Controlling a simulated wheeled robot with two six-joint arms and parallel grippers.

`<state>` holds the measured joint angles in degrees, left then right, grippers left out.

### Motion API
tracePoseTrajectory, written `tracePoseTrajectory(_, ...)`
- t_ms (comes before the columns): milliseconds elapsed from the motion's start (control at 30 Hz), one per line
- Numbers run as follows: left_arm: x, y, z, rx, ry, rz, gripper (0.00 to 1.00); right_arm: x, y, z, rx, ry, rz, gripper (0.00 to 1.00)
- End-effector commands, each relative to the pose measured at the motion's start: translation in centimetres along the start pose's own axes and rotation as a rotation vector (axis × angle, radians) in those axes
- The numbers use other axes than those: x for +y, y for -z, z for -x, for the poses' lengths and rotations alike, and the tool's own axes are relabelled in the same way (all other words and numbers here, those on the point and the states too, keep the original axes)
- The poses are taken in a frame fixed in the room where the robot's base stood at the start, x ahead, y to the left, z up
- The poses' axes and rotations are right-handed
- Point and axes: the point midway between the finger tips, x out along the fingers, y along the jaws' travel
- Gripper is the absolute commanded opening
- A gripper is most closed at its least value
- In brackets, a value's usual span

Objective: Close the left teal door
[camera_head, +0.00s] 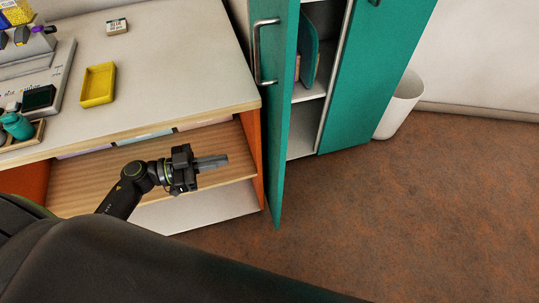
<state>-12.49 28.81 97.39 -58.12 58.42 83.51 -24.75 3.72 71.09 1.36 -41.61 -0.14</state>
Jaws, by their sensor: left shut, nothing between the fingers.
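The left teal door (277,150) stands open, swung out toward me, and I see it nearly edge-on beside the counter's right end. Its metal bar handle (256,55) is on the left face, near the counter top. The cabinet interior (310,120) with white shelves shows to the right of the door. My left gripper (222,161) is shut and empty, in front of the counter's lower shelf. Its fingers point right toward the door, with a gap between them. My right gripper is not in view.
The right teal door (375,75) covers the cabinet's right side. A white bin (401,103) stands beyond it. A wooden counter (170,60) carries a yellow tray (98,85) and other items at left. Brown floor (400,220) lies open in front.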

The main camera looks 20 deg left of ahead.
Motion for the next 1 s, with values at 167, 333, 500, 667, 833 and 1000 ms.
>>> tracePoseTrajectory(167,-0.1,0.3,-3.6,0.01,0.003,-0.001,0.0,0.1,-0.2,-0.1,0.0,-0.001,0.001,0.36)
tracePoseTrajectory(333,-0.1,0.2,-7.3,0.01,0.004,-0.001,0.0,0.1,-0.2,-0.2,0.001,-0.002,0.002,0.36)
tracePoseTrajectory(500,-0.1,0.2,-10.3,0.007,0.004,0.0,0.0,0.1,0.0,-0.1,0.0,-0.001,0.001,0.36)
tracePoseTrajectory(667,-0.1,0.1,-11.9,0.005,0.004,0.0,0.0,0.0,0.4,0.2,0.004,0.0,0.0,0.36)
tracePoseTrajectory(833,-0.1,0.1,-12.5,0.002,0.005,0.0,0.0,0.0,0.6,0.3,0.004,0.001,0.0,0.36)
tracePoseTrajectory(1000,-0.1,0.1,-12.5,0.002,0.005,0.0,0.0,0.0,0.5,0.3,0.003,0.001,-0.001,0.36)
